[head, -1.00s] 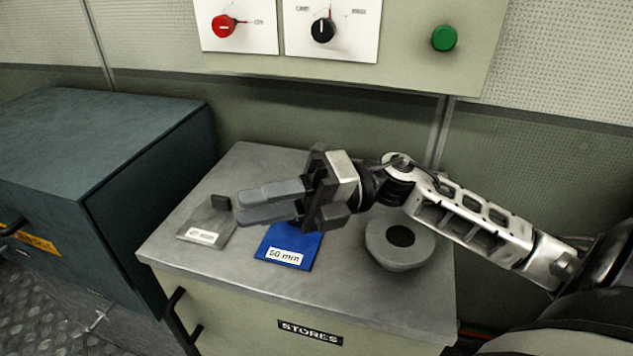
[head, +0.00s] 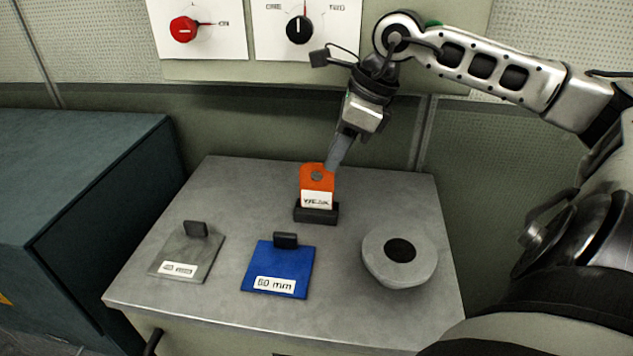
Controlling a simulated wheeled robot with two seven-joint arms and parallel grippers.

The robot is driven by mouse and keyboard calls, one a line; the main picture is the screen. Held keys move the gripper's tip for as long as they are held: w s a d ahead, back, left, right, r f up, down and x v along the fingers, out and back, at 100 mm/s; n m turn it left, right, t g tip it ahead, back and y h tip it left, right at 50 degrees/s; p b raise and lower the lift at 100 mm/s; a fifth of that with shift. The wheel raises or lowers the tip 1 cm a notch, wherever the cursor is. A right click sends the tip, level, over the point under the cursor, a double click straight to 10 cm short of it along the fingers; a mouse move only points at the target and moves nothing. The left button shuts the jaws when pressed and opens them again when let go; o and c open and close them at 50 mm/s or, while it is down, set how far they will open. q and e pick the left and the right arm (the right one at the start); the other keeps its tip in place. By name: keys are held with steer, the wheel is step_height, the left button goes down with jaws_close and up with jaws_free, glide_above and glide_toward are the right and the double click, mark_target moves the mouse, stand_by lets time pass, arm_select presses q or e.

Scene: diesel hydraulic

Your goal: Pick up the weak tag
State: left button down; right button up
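The weak tag (head: 317,182) is an orange plate with a white label reading "WEAK" and a round grey spot near its top. It stands upright in a small black holder (head: 316,212) at the back middle of the grey cabinet top. My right gripper (head: 334,163) points down from above, its fingertips at the upper right edge of the tag. The fingers overlap from this side, so I cannot tell their gap or whether they touch the tag. My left gripper is out of view.
A grey plate (head: 172,254) and a blue "60 mm" plate (head: 290,260), each with a black handle, lie in front. A round grey piece (head: 420,270) sits at the right. The cabinet top (head: 225,317) is otherwise bare. A panel with knobs (head: 298,29) is behind.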

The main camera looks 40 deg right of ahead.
mark_target(323, 182)
steer(key=x, duration=0.2)
steer(key=shift+w+a+f, duration=0.1)
steer(key=shift+w+f, duration=0.05)
steer(key=shift+f, duration=0.1)
steer(key=x, duration=0.2)
steer(key=s+x, duration=0.1)
steer(key=x, duration=0.1)
steer(key=shift+w+a+f, duration=0.1)
steer(key=shift+a+f, duration=0.1)
steer(key=shift+w+a+f, duration=0.1)
steer(key=shift+w+f, duration=0.1)
steer(key=shift+f, duration=0.35)
jaws_close()
